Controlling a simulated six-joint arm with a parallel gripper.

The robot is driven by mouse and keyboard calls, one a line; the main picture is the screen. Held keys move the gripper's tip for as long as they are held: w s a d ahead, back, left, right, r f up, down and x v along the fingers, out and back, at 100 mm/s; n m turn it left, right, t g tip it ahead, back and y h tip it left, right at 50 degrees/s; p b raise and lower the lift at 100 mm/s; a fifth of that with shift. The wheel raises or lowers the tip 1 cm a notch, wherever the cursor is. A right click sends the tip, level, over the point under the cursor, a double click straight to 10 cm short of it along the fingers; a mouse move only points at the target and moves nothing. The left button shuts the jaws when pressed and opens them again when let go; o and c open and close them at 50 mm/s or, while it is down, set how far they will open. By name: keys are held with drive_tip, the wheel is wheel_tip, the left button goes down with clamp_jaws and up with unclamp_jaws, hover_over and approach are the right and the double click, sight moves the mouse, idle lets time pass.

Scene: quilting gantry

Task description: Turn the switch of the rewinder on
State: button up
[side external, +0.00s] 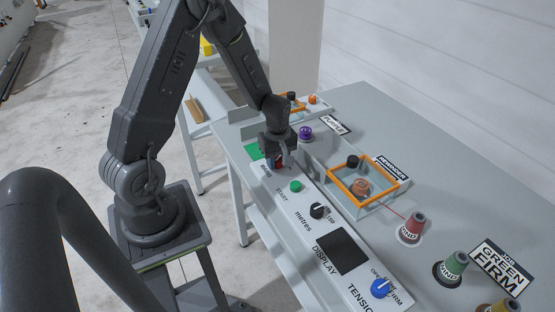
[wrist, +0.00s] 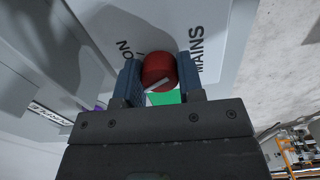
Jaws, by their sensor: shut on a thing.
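The red switch knob (wrist: 158,70) sits on the pale panel beside the word MAINS, with an ON mark on its other side in the wrist view. A white pointer line crosses the knob at a slant; I cannot tell which end points to a mark. My gripper (wrist: 159,76) is shut on the knob, one blue finger on each side of it. In the side external view my gripper (side external: 281,160) reaches down to the far end of the rewinder panel (side external: 303,217), and only a bit of red shows under it.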

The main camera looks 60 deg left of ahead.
sight(277, 159)
drive_tip(key=m, duration=0.5)
drive_tip(key=shift+m, duration=0.3)
drive_tip(key=m, duration=0.5)
drive_tip(key=shift+m, duration=0.3)
idle(0.3)
drive_tip(key=o, duration=0.9)
wheel_tip(277, 159, up, 14)
drive_tip(key=shift+f, duration=0.1)
drive_tip(key=s+d+r+m+t, duration=0.2)
drive_tip(key=s+d+r, duration=0.2)
drive_tip(key=s+d, duration=0.1)
drive_tip(key=s+d+r+m+t, duration=0.1)
drive_tip(key=s+d+r+m, duration=0.1)
drive_tip(key=s+d+r, duration=0.2)
drive_tip(key=s+d+r+m+t, duration=0.2)
drive_tip(key=s+d+r, duration=0.3)
drive_tip(key=d, duration=0.1)
drive_tip(key=shift+s+d+r+t, duration=0.2)
drive_tip(key=shift+s+t, duration=0.1)
drive_tip(key=shift+s, duration=0.05)
